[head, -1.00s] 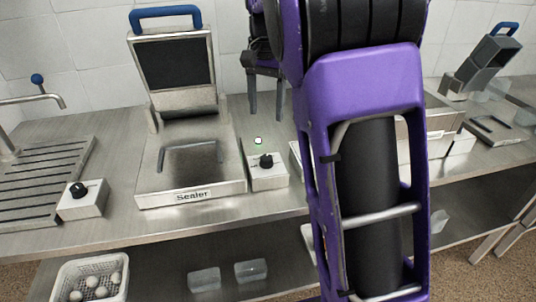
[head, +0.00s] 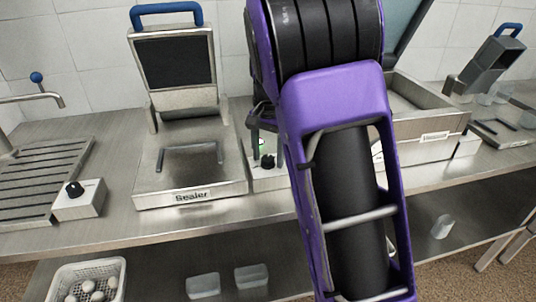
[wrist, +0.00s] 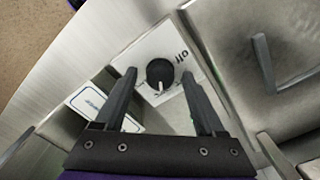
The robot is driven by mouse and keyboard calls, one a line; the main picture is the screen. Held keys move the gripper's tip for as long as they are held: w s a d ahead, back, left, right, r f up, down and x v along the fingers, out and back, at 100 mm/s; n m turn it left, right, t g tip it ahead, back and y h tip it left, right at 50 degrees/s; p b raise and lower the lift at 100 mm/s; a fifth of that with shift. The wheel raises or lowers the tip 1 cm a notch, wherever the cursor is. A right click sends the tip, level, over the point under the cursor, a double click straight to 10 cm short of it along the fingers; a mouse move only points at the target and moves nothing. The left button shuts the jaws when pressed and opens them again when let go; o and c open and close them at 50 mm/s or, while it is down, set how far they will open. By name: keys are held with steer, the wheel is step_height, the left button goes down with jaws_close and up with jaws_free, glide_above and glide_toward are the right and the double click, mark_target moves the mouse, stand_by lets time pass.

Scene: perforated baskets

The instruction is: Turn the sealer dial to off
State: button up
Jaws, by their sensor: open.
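The sealer (head: 190,177) stands on the counter with its lid raised, in the head view. The sealer dial (head: 267,161) is a black knob on the small white control box (head: 265,182) to the sealer's right. In the wrist view the dial (wrist: 160,72) lies between my fingertips, with an "off" label (wrist: 181,56) beside it. The dial's pale pointer is turned toward the gripper side, away from that label. My gripper (head: 266,148) is open over the box, one finger on each side of the dial. I cannot tell whether the fingers touch it.
Another control box with a black knob (head: 78,197) sits left of the sealer, beside a slatted metal rack (head: 40,185). A larger open machine (head: 430,120) stands to the right. A white basket (head: 88,275) and clear containers sit on the lower shelf.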

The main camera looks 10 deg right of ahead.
jaws_close()
steer(key=shift+r+n, duration=0.1)
steer(key=shift+n, duration=0.2)
steer(key=n+p, duration=0.2)
steer(key=n, duration=0.2)
steer(key=shift+n, duration=0.3)
steer(key=n+p, duration=0.2)
steer(key=n, duration=0.4)
steer(key=n+p, duration=0.2)
steer(key=n, duration=0.4)
steer(key=shift+n+p, duration=0.3)
steer(key=shift+n, duration=0.1)
steer(key=n+p, duration=0.2)
steer(key=n, duration=0.4)
steer(key=shift+a, duration=0.1)
